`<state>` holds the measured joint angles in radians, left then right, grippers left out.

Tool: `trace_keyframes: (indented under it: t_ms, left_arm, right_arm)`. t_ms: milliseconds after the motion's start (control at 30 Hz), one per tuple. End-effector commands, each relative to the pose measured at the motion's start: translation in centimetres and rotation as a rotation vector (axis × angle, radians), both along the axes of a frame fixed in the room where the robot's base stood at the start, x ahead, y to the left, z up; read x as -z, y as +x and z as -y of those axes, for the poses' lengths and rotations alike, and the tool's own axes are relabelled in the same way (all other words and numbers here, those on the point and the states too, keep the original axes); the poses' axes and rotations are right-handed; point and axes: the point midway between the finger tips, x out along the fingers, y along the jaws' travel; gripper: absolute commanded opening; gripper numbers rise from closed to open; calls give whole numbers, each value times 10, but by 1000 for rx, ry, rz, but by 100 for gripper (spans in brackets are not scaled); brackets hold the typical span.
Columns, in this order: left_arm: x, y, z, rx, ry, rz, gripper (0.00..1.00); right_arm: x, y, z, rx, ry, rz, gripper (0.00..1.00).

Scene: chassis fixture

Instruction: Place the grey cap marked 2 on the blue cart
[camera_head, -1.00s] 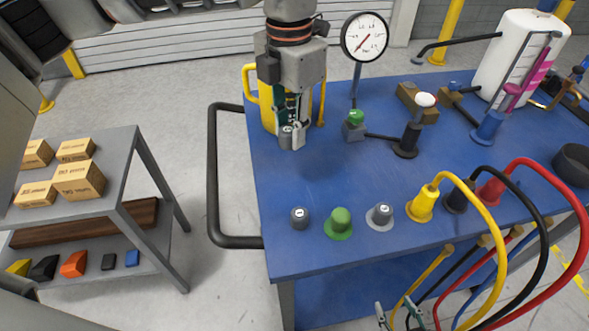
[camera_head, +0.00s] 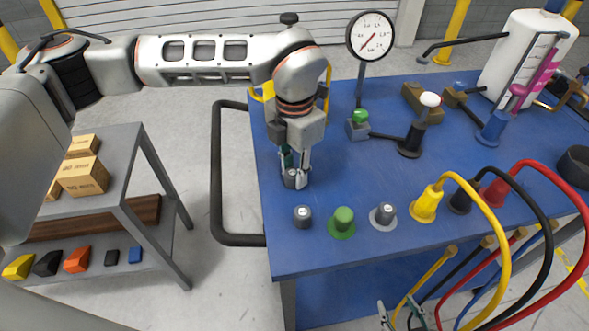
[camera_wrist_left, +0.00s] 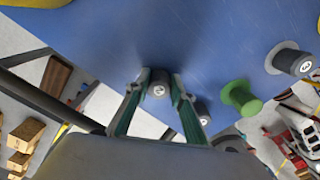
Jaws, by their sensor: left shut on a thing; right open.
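My left gripper (camera_head: 297,172) is shut on a grey cap (camera_head: 295,180) over the left part of the blue cart (camera_head: 345,262). In the left wrist view the cap (camera_wrist_left: 158,84) sits between the green-padded fingers (camera_wrist_left: 158,98), with a pale mark on its end too small to read surely. I cannot tell whether the cap touches the cart top. A dark grey cap (camera_head: 302,217) with a white mark stands just in front of it. My right gripper (camera_head: 399,316) is at the bottom edge, low in front of the cart, with its fingers apart and empty.
A green cap (camera_head: 342,222), a grey flanged cap (camera_head: 383,216) and a yellow plug (camera_head: 426,205) stand in a row to the right. A gauge (camera_head: 370,37) and a valve (camera_head: 409,140) stand behind. The blue top between the gripper and the valve is clear.

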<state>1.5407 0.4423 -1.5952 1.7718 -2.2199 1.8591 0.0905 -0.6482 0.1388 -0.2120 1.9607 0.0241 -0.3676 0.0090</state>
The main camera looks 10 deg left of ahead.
Motion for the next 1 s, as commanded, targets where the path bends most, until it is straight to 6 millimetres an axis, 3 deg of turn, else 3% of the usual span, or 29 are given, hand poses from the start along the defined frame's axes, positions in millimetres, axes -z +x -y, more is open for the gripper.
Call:
trace_keyframes:
  t_ms: [233,300,333,767,1000]
  left_arm:
    - [3,0,0,0,0,0,15]
    - [2,0,0,0,0,0,39]
    - [2,0,0,0,0,0,40]
    - [-6,0,0,0,0,1,40]
    - [-47,1,0,-1,1,4,40]
  right_arm:
    - [3,-1,0,0,0,-3,45]
    - [2,-1,0,0,0,-3,45]
    - [2,-1,0,0,0,-3,45]
    - [-1,0,0,0,0,1,45]
    - [-1,1,0,0,1,4,45]
